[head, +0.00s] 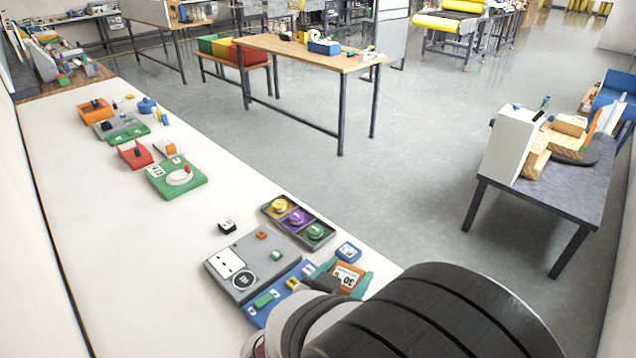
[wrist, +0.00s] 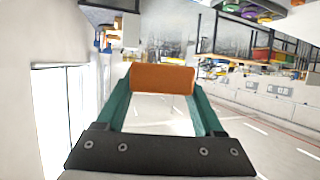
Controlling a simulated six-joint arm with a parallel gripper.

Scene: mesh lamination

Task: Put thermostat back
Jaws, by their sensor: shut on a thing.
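The thermostat appears to be the orange block with a white face reading "30" (head: 348,275) in the head view. My gripper (head: 345,272) has its teal fingers shut on its two sides. In the wrist view the orange block (wrist: 163,78) sits between the fingertips of my gripper (wrist: 162,82). The grey panel (head: 240,262) with a white plate and a black round dial lies left of the gripper. A blue panel (head: 262,312) with small green and white parts lies along its near edge, partly hidden by my arm. I cannot tell the block's height above the table.
A dark tray (head: 281,228) with yellow, purple and green round pieces lies behind the gripper. A small blue block (head: 348,251) is close beyond the held block. A black-and-white piece (head: 226,226) lies left. The white table (head: 90,220) is clear at left.

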